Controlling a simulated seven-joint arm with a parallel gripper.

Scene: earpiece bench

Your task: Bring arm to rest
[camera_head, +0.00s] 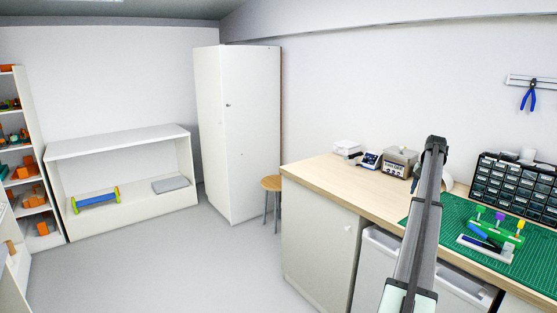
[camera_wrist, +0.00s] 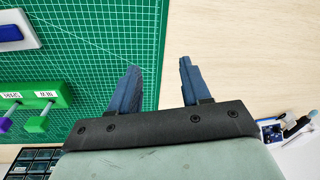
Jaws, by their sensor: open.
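My gripper (camera_wrist: 157,70) is open and empty in the wrist view, its two dark blue fingers apart. It is above the bench, where the edge of the green cutting mat (camera_wrist: 110,35) meets bare wood. One finger shows over the mat side and the other over the wood. In the head view my arm rises in front of the bench (camera_head: 330,180), and I cannot make out the fingers there.
A green holder (camera_wrist: 35,97) with coloured pegs and a white tray (camera_wrist: 15,35) with a blue piece lie on the mat. A drawer cabinet (camera_head: 515,185) stands behind. Small instruments (camera_head: 400,163) sit at the bench's back. A stool (camera_head: 271,184) stands beside it.

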